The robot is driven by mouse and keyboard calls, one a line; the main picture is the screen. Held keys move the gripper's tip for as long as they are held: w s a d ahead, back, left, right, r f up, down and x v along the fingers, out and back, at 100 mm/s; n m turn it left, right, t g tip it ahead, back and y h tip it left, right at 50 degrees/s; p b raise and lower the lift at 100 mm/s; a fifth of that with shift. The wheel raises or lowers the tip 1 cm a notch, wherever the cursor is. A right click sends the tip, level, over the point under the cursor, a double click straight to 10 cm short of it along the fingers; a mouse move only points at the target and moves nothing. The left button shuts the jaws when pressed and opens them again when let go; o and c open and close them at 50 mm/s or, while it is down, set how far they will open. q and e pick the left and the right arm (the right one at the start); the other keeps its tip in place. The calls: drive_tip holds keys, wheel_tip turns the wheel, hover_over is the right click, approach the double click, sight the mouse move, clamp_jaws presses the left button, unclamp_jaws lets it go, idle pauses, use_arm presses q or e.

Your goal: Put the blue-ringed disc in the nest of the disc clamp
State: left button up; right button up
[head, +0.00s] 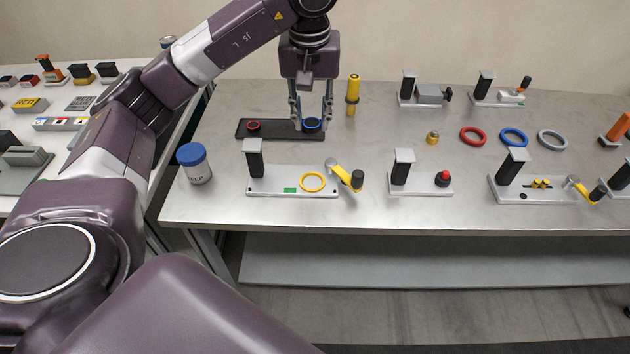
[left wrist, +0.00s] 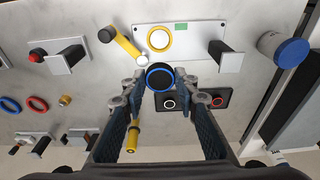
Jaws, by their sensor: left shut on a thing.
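The blue-ringed disc (head: 312,124) is black with a blue rim. My left gripper (head: 311,122) points down and is shut on it, over the right end of a dark tray (head: 280,133). The disc clamp (head: 273,186) has a white base, a black post and a yellow ring nest (head: 312,182), which looks empty. Its yellow lever (head: 343,174) with a black knob is swung aside to the right. My right gripper is out of view.
A red-ringed disc (head: 253,126) sits at the tray's left end. A blue-lidded jar (head: 195,164) stands left of the clamp. A yellow cylinder (head: 353,95) stands right of my gripper. Other fixtures and loose rings (head: 473,136) lie farther right.

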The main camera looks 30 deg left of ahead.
use_arm(q)
drive_tip(key=p, duration=0.1)
hover_over(312, 183)
wheel_tip(312, 183, down, 12)
drive_tip(key=shift+s+d+f, duration=0.1)
drive_tip(key=shift+s+f, duration=0.05)
drive_tip(key=shift+f, duration=0.1)
wheel_tip(312, 183, down, 4)
drive_tip(key=shift+f+p, duration=0.1)
drive_tip(key=shift+p, duration=0.45)
